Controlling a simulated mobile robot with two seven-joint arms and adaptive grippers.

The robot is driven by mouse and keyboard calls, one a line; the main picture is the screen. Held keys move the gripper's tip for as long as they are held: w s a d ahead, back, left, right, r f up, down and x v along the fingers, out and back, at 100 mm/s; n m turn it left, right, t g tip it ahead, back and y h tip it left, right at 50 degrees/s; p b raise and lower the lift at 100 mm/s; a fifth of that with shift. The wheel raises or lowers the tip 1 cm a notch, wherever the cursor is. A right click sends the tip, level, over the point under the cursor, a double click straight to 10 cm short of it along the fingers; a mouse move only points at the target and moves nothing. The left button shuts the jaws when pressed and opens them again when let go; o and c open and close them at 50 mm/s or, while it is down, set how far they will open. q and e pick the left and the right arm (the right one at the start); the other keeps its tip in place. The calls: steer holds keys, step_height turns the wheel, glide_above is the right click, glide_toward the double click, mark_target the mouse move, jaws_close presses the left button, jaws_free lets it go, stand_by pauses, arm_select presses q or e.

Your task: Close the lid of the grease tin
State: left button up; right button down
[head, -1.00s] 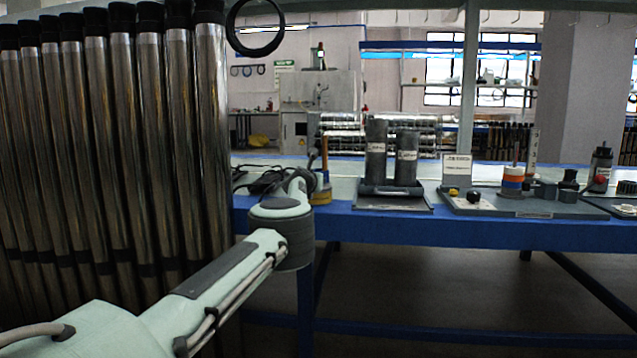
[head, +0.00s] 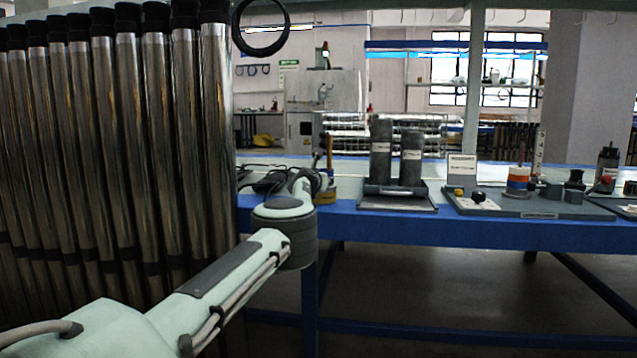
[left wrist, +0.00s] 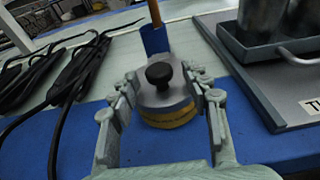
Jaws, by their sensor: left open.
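The grease tin (left wrist: 172,119) is a low round tin with a yellow band, near the blue front edge of the table. In the head view the tin (head: 327,196) shows just right of my left gripper (head: 308,182), which is partly hidden by my arm. My right gripper is out of view.
A brown-handled tool (left wrist: 156,14) with a blue lower part stands just behind the tin. Black cables (left wrist: 75,75) lie to the left. A grey tray (head: 398,205) with two dark cylinders is close on the right. Tall metal tubes (head: 120,150) stand at the left.

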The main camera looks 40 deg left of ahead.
arm_select(q)
steer(key=shift+r, duration=0.15)
steer(key=shift+s+d+r, duration=0.2)
steer(key=shift+s+r, duration=0.1)
steer(key=shift+s, duration=0.15)
steer(key=v, duration=0.5)
steer(key=shift+s+d+f, duration=0.2)
steer(key=shift+f, duration=0.2)
steer(key=shift+s+d+r, duration=0.15)
steer(key=shift+s+d, duration=0.1)
steer(key=shift+s, duration=0.15)
